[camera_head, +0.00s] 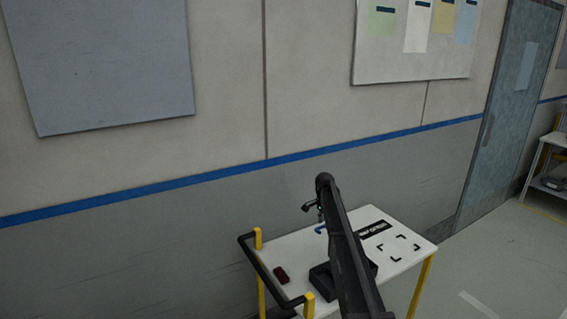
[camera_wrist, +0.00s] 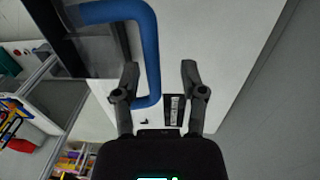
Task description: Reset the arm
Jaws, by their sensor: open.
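My gripper (camera_wrist: 159,70) is open in the wrist view, with two dark fingers apart and nothing between their tips. A bent blue bar or tube (camera_wrist: 151,50) lies beyond the fingers, passing behind the left one; I cannot tell whether they touch. In the head view my gripper (camera_head: 308,207) is small and dark at the far end of my raised arm, above the back of a white-topped cart (camera_head: 300,246). A small blue piece (camera_head: 319,229) shows below it on the cart top.
The cart has yellow posts and a black handle (camera_head: 262,268). A dark red object (camera_head: 281,274) and a black block (camera_head: 321,281), partly hidden by my arm, are on it. Black corner marks (camera_head: 414,245) frame a clear patch at right. A wall stands close behind.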

